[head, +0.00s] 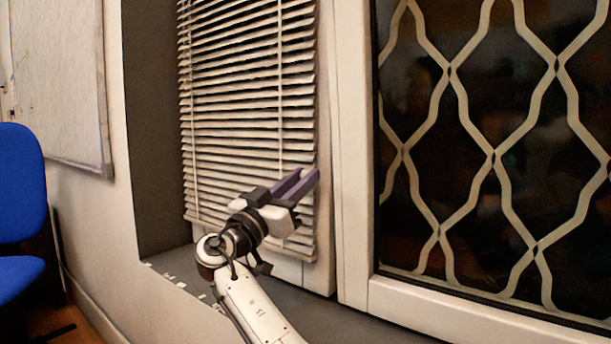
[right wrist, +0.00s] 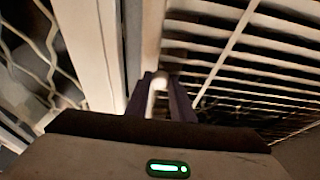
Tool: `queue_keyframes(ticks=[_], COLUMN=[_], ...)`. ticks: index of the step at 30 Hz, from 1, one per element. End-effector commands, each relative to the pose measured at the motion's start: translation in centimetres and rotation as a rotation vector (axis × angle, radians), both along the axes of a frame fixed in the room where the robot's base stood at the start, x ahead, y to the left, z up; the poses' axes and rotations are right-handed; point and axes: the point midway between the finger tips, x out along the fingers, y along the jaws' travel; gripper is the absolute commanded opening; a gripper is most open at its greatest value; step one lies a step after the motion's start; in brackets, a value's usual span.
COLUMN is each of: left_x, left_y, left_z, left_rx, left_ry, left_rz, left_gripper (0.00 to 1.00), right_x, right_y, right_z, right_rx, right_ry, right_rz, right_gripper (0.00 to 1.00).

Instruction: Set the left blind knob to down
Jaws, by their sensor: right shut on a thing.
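The window blind (head: 245,95) hangs with its pale slats in the window recess, and its slats also fill the right of the right wrist view (right wrist: 255,75). My right gripper (head: 306,180) reaches up to the blind's lower right edge, beside the window frame. In the right wrist view its dark fingers (right wrist: 160,88) are shut on a small pale piece, which I take to be the left blind knob (right wrist: 157,84). The fingers hide most of the knob, so its setting cannot be read. In the head view the knob is hidden behind the gripper. My left gripper is not in view.
A white window frame (head: 352,150) stands just right of the blind. Beyond it is a dark window with a wavy lattice (head: 495,155). A grey sill (head: 335,322) runs below. A blue chair (head: 20,190) stands at the far left, near a wall board (head: 60,80).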

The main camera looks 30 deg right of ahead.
Motion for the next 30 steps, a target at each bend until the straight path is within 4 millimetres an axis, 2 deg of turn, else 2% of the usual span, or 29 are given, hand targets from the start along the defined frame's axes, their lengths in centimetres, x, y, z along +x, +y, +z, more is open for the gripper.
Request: queue_keyframes(ticks=[1,9,10,12,13,23,26,30], left_x=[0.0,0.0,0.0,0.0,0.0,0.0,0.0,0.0], left_y=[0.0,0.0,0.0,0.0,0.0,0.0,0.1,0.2], left_z=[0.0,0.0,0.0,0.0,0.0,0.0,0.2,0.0], left_rx=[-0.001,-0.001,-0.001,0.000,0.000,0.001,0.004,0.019], left_ry=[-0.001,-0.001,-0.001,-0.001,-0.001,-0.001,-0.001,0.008], left_rz=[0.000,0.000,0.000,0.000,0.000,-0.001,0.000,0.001], left_gripper=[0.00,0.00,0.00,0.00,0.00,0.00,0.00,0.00], right_x=[-0.1,0.0,0.0,0.0,0.0,-0.1,-0.4,-1.2], right_y=[0.0,0.0,0.0,0.0,0.0,0.3,1.3,3.6], right_z=[-0.5,-0.8,-0.8,-0.8,-0.7,-0.6,-1.0,-2.0], right_rx=[0.005,0.005,0.006,0.005,0.005,0.003,0.002,0.003], right_ry=[0.005,0.009,0.010,0.010,0.010,0.007,0.008,0.010], right_rz=[-0.006,-0.006,-0.006,-0.005,-0.005,-0.002,-0.002,0.001], right_gripper=[0.00,0.00,0.25,0.37,0.39,0.39,0.39,0.39])
